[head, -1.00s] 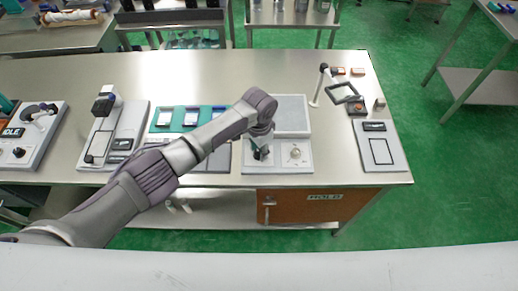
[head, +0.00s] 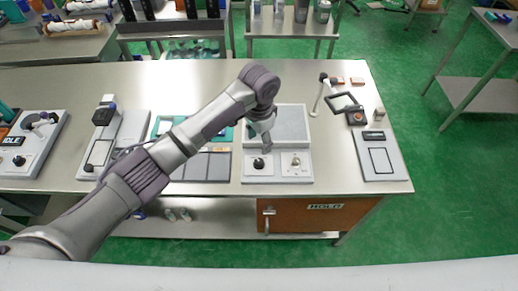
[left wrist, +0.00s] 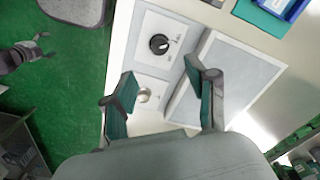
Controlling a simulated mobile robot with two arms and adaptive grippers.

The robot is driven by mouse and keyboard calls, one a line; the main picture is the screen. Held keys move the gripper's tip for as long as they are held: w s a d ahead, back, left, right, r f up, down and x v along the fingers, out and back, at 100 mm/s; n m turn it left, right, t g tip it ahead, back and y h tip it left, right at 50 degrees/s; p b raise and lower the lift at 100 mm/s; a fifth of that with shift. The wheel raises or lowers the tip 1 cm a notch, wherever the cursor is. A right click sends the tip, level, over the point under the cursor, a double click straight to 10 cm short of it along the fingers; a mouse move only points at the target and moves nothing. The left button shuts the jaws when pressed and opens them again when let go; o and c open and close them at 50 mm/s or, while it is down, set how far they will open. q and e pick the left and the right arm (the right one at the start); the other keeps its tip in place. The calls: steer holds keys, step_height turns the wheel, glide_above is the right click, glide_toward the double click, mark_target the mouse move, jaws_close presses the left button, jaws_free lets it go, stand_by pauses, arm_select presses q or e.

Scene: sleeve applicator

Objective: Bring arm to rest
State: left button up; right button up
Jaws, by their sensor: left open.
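My left gripper (head: 262,138) hangs over the device with a grey plate (head: 279,124) and a panel with a black knob (head: 259,163) and a silver knob (head: 295,161). In the left wrist view its two fingers (left wrist: 162,94) are apart with nothing between them. The black knob (left wrist: 159,44) and silver knob (left wrist: 144,95) show below and are clear of the fingers. My left arm reaches in from the lower left. At the left of the wrist view, a second gripper (left wrist: 38,48), seemingly my right one, hangs above the green floor; its jaw state is unclear.
Left of the device are dark panels (head: 208,167) and a green tray (head: 160,127). Farther left stand a grey scanner-like unit (head: 104,150) and the IDLE unit (head: 32,141). A magnifier (head: 342,102) and a framed pad (head: 380,161) are at the right. The back of the table (head: 200,75) is clear.

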arm_select(q)
steer(key=shift+r, duration=0.85)
